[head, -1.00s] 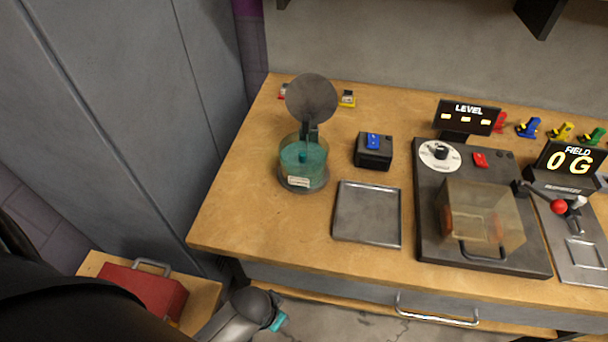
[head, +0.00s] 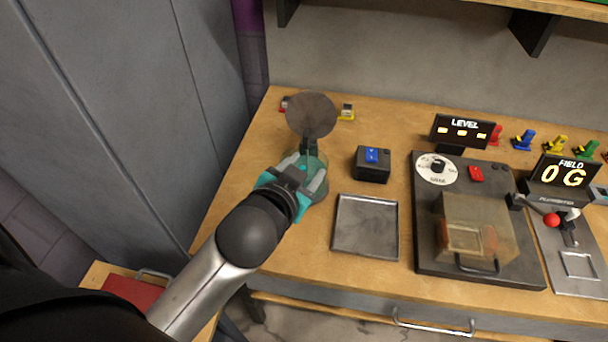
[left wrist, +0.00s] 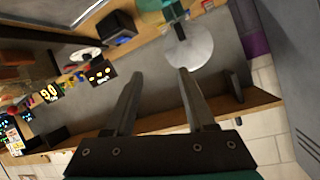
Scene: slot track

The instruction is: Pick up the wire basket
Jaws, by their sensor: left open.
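I cannot clearly make out a wire basket in either view. A clear round pot (head: 322,187) with teal contents stands at the left of the bench, its round grey lid (head: 311,115) raised. My left gripper (head: 307,172) is open at the pot's near left side and hides much of it. Whether the fingers touch the pot, I cannot tell. In the left wrist view the two fingers of my left gripper (left wrist: 157,72) are apart with nothing between them. The lid (left wrist: 190,48) and part of the teal pot (left wrist: 158,8) show beyond them. My right gripper is not in view.
A black box with a blue switch (head: 372,164) and an empty metal tray (head: 366,227) lie right of the pot. Further right are a dark base (head: 428,245) with a clear box (head: 478,228) and a red-knobbed lever (head: 551,220). A grey cabinet (head: 130,120) stands left.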

